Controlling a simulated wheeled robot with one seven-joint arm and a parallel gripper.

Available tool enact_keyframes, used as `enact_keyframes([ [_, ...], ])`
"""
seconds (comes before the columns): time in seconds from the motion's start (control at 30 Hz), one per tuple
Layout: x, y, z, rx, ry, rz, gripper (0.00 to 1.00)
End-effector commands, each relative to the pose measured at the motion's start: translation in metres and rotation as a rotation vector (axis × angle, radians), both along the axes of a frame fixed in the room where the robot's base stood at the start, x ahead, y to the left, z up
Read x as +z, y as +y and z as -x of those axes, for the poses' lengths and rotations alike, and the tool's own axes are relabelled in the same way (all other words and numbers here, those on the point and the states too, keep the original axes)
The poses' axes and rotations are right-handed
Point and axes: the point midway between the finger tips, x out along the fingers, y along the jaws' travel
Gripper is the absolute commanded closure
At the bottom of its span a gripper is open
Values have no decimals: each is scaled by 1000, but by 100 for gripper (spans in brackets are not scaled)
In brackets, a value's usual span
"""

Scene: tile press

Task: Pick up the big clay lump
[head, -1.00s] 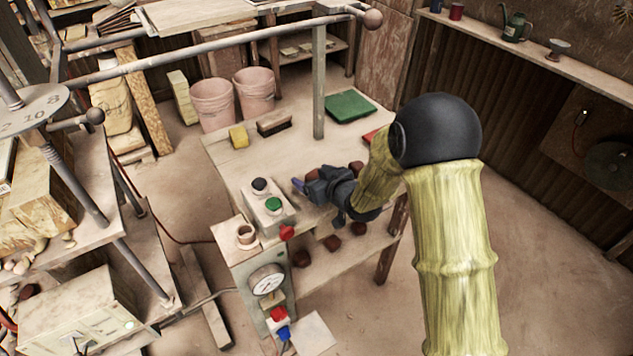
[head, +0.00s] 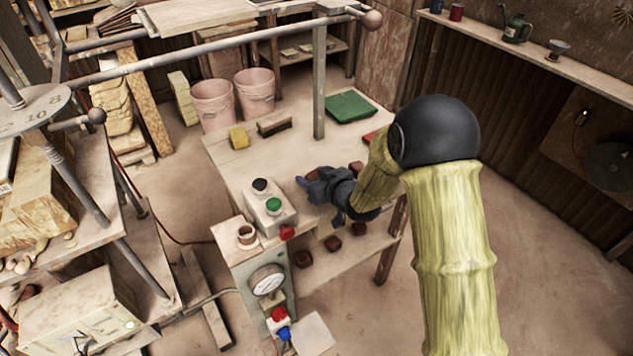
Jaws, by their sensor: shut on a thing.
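My gripper (head: 309,186) is over the right part of the worktable (head: 238,170), beside the control box. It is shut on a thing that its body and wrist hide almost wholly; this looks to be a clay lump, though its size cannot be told. A reddish-brown clay lump (head: 356,167) lies on the tabletop just right of the gripper, partly behind my arm. More brown lumps lie on the shelf below, including one at the left (head: 302,259), one in the middle (head: 333,243) and one at the right (head: 359,229).
A control box (head: 267,209) with black and green buttons stands left of my gripper, with a pressure gauge (head: 267,279) below. A brush (head: 274,124), yellow sponge (head: 239,138) and green pad (head: 350,107) lie farther back. A metal post (head: 319,90) rises behind.

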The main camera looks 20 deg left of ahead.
Motion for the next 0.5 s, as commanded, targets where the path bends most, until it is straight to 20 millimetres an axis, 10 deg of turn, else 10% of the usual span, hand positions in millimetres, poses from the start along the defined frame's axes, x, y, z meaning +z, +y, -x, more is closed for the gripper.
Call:
enact_keyframes([
  [0.5,62,0,-1,0,-6,-4,79],
])
